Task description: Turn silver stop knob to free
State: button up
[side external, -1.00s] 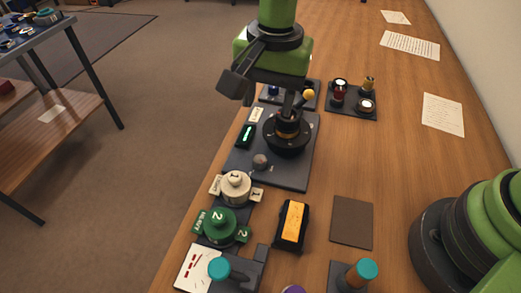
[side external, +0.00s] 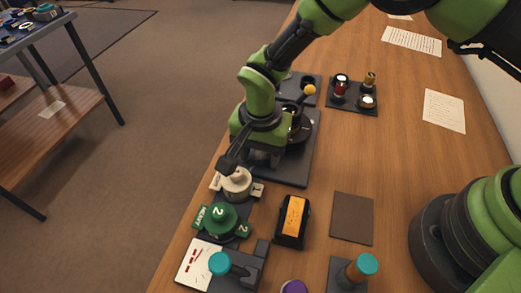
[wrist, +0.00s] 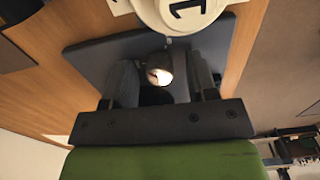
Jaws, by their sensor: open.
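The silver stop knob (wrist: 158,70) shows in the wrist view as a small shiny round top between my fingers. It stands on the dark base plate (wrist: 90,50), whose bare front part also shows in the side external view (side external: 297,174). My gripper (wrist: 161,82) is open, with one finger on either side of the knob. I cannot tell whether a finger touches it. In the side external view my gripper (side external: 263,160) is low over the front of the plate and hides the knob. The dark round device (side external: 301,130) behind is partly covered by my arm.
A white weight marked 1 (side external: 236,183) stands close in front of the plate, near my wrist; it also shows in the wrist view (wrist: 182,10). A green weight (side external: 219,222) and a black-and-yellow box (side external: 293,218) stand nearer. A yellow-tipped lever (side external: 310,90) rises behind.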

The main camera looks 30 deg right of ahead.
jog(key=c, duration=0.9)
jog(key=shift+n, duration=1.6)
jog(key=shift+c, duration=0.2)
jog(key=o, duration=0.9)
jog(key=shift+o, duration=0.2)
jog(key=shift+d, duration=0.1)
